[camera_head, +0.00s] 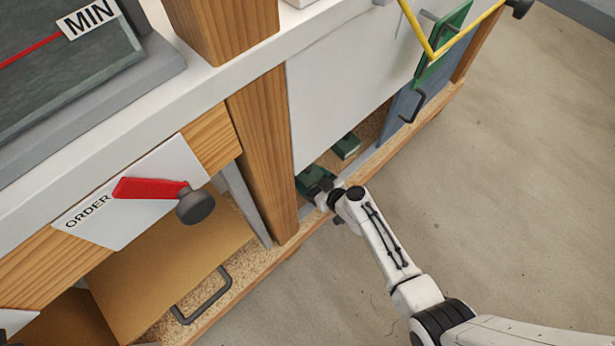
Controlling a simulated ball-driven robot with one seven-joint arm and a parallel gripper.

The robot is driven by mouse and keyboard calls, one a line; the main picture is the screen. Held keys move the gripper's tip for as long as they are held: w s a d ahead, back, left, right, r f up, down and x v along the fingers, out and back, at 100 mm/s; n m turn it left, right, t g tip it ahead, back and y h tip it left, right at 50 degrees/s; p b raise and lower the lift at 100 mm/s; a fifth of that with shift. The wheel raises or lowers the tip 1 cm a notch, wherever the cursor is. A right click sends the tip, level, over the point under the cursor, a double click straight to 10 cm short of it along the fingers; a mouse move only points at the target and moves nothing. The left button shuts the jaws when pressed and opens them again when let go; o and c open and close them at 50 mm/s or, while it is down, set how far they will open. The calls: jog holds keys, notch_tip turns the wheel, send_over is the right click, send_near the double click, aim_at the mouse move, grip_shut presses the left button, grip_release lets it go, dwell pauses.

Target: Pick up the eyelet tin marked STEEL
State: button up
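A dark green tin (311,178) sits low in the open compartment under the white panel. A second green tin (347,146) lies deeper along the same shelf, to the upper right. I can read no marking on either tin, so I cannot tell which one is STEEL. My gripper (322,192) reaches into the compartment's front opening at the nearer tin and partly covers it. Its fingers are dark and small here, and I cannot tell whether they touch or hold the tin.
A wooden post (264,150) stands just left of the opening, and a white panel (340,80) hangs above it. A drawer with a dark handle (203,296) is at lower left. A red lever (150,188) marked ORDER juts out above. The floor (490,190) at right is clear.

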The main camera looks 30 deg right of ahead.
jog(key=c, duration=1)
jog(key=shift+c, duration=0.5)
jog(key=shift+r, duration=0.1)
